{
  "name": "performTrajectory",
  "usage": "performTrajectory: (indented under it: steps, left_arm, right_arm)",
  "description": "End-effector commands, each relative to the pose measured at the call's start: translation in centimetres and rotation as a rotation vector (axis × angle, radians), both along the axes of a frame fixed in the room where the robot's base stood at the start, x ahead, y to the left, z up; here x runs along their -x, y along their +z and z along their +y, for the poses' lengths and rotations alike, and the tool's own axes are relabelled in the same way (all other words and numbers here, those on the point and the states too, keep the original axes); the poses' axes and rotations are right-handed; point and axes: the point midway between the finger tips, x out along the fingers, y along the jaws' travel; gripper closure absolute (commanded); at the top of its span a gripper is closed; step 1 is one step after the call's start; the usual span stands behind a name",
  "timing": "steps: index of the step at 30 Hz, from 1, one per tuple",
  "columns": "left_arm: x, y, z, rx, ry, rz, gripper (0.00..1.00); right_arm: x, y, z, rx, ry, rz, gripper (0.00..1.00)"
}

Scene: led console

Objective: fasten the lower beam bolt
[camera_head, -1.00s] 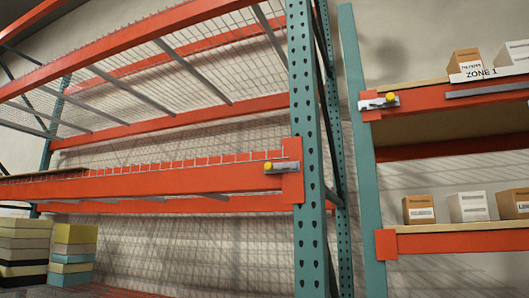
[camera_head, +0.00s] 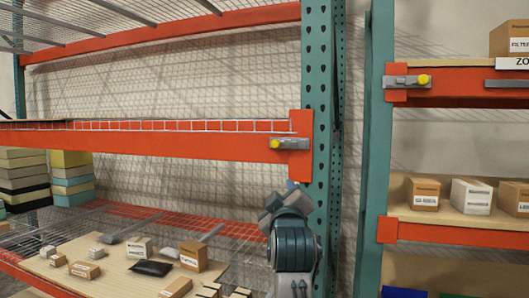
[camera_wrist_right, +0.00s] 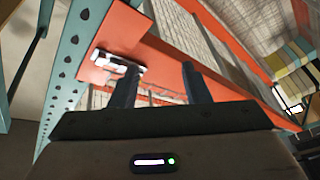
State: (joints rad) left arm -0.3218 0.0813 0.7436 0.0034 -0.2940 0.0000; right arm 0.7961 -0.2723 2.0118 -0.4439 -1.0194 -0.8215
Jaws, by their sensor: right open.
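A grey latch plate with a yellow bolt knob (camera_head: 275,143) sits on the end of the left rack's orange beam (camera_head: 150,140), by the teal upright. A second grey plate with a yellow knob (camera_head: 423,79) is higher, on the right rack's beam. My right gripper (camera_head: 281,197) is below the left rack's latch in the head view, apart from it. In the right wrist view its two dark fingers (camera_wrist_right: 160,80) are spread with nothing between them. A pale latch plate (camera_wrist_right: 118,63) shows beyond the left finger; its knob is not clear there. My left gripper is not in view.
The teal upright (camera_head: 321,90) stands close right of my right arm. Below is a shelf board (camera_head: 110,275) with several small boxes and a black pouch. Boxes (camera_head: 425,193) stand on the right rack. Stacked bins (camera_head: 72,178) are at far left.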

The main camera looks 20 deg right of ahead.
Motion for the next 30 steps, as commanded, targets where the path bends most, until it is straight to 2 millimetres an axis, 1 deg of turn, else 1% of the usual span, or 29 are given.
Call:
performTrajectory:
  steps: [1,3,6,8,11,14,18,24,27,30]
  left_arm:
    - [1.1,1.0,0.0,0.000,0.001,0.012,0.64]
    - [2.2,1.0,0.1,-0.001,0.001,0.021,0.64]
    - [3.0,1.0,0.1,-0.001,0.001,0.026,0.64]
    - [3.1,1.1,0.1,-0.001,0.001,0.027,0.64]
    - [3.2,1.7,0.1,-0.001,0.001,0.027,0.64]
    - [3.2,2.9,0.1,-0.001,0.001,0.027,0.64]
    - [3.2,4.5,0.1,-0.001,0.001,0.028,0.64]
    - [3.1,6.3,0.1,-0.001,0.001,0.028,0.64]
    - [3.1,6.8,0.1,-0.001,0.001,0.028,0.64]
    - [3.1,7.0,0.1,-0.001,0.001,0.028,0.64]
  right_arm:
    - [0.1,3.8,0.4,0.018,-0.005,-0.029,0.57]
    - [0.2,6.2,0.6,0.041,-0.014,-0.053,0.57]
    - [0.3,7.9,0.8,0.058,-0.021,-0.072,0.57]
    - [0.1,8.3,0.8,0.062,-0.023,-0.075,0.57]
    - [-0.8,8.7,0.6,0.066,-0.025,-0.073,0.57]
    - [-2.3,9.3,0.1,0.066,-0.025,-0.072,0.57]
    - [-4.9,10.1,-0.5,0.065,-0.025,-0.073,0.57]
    - [-8.0,10.8,-1.2,0.063,-0.023,-0.072,0.57]
    - [-9.0,11.0,-1.5,0.062,-0.023,-0.074,0.57]
    - [-9.5,11.0,-1.6,0.061,-0.023,-0.074,0.57]
